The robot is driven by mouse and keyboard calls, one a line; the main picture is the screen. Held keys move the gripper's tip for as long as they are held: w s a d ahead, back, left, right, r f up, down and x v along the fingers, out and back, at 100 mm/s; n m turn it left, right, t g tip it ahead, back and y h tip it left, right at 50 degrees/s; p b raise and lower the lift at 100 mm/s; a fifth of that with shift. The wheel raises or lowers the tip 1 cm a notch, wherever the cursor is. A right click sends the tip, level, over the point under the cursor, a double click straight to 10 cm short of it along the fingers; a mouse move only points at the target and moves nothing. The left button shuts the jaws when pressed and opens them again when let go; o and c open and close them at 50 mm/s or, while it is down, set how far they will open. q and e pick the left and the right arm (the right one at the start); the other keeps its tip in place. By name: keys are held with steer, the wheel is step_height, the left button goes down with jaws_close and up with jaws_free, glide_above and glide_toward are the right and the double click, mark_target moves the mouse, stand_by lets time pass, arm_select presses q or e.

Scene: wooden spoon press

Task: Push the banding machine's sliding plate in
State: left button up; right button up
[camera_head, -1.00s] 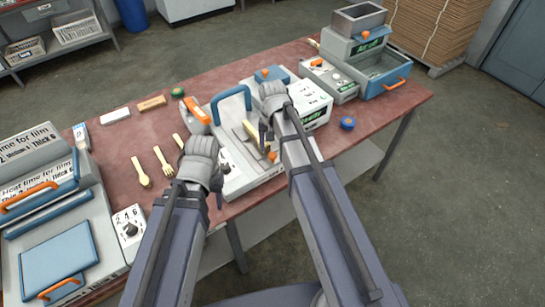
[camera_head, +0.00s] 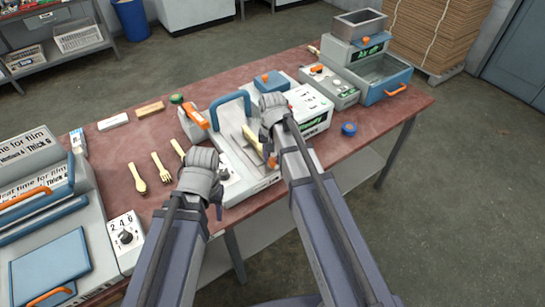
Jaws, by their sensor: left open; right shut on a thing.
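The banding machine (camera_head: 232,150) is a light grey unit with a blue arch-shaped handle, in the middle of the table. A sliding plate cannot be told apart clearly on its top. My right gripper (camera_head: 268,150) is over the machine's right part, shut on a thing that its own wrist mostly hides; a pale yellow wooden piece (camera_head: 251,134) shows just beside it. My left gripper (camera_head: 217,205) is open at the machine's front left edge, next to the black knob (camera_head: 225,174). Its fingers are partly hidden by its wrist.
Wooden cutlery (camera_head: 162,166) lies left of the machine. A heat-film machine (camera_head: 50,230) fills the left end of the table. A white box labelled Ready (camera_head: 308,112) and a grey machine with a blue drawer (camera_head: 385,78) stand to the right.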

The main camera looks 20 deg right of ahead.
jaws_close()
stand_by(0.8)
